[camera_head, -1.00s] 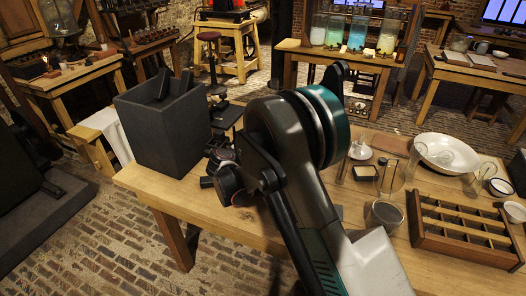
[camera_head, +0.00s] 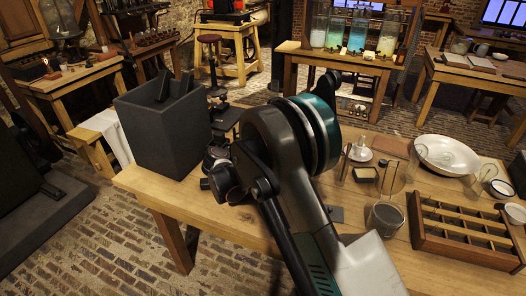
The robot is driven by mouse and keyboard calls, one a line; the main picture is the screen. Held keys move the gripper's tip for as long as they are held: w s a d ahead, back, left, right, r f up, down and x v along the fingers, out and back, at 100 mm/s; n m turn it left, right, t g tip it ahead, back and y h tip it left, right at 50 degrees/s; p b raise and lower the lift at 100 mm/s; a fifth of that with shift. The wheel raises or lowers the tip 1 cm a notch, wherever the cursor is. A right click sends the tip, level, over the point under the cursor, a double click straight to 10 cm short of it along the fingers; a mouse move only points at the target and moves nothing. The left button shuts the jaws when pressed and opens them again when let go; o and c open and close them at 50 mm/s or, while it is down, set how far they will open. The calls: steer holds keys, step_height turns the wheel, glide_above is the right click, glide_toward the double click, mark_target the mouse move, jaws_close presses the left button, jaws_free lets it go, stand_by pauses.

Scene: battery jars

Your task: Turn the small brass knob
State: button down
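I cannot make out a small brass knob in this view. Glass battery jars (camera_head: 357,35) with pale, blue, green and yellowish liquid stand in a row on a wooden table at the back. Small pale round fittings (camera_head: 352,107) show low under that table, too small to identify. My arm rises from the lower right, and its large elbow covers the middle of the picture. Dark parts at the arm's far end (camera_head: 222,182) show beside the grey bin, over the near bench. I cannot distinguish fingers there or see what they touch.
The near wooden bench (camera_head: 175,195) carries a dark grey open bin (camera_head: 165,125), a compartment tray (camera_head: 468,232), a white bowl (camera_head: 447,154) and glass vessels (camera_head: 386,214). Brick floor (camera_head: 95,240) is clear at lower left.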

stand_by(0.3)
steer(key=c, duration=1.5)
jaws_free()
